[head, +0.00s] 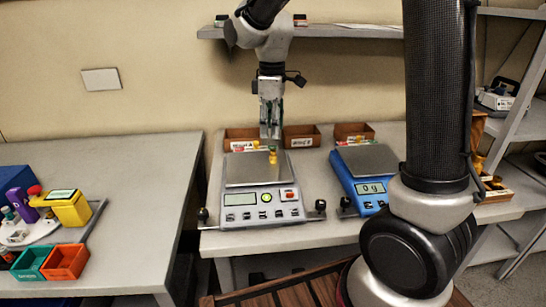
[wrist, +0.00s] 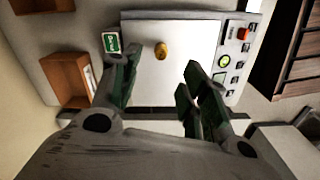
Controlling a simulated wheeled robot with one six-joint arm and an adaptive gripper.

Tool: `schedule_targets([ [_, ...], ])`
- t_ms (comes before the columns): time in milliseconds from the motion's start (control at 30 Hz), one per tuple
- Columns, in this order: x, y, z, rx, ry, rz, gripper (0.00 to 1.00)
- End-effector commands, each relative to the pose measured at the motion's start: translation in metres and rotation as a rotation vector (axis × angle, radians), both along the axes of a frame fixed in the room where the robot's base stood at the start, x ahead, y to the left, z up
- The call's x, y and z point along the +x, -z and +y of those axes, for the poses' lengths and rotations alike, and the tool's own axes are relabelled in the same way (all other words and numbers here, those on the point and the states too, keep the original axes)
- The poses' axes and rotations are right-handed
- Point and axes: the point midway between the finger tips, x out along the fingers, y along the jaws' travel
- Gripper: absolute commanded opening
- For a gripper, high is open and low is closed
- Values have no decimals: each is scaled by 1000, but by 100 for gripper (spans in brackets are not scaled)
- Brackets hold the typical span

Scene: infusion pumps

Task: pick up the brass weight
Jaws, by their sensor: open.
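The brass weight (head: 272,155) stands on the pan of the left scale (head: 238,205), toward the pan's back right in the head view. In the wrist view the brass weight (wrist: 161,50) shows from above on the bare pan (wrist: 190,70), beyond the fingertips and roughly between their lines. My gripper (head: 270,130) is above the back of the pan, pointing down, close to the weight. Its fingers (wrist: 160,80) are apart with nothing between them. I cannot tell the exact height gap.
A blue scale (head: 368,190) reading 0 g stands to the right. Brown bins (head: 301,136) line the back of the table, and a green-labelled item (wrist: 111,42) is near one finger. A shelf (head: 330,32) is above. A left table holds orange (head: 65,262) and green bins (head: 31,263).

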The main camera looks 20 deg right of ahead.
Motion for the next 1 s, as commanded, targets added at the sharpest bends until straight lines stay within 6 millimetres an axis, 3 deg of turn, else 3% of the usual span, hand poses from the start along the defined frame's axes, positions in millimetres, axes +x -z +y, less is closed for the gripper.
schedule_targets([
  [500,-2,69,-3,-1,0,3,45],
  [767,-2,73,-3,0,0,1,45],
  [1000,-2,73,-3,0,0,1,3],
])
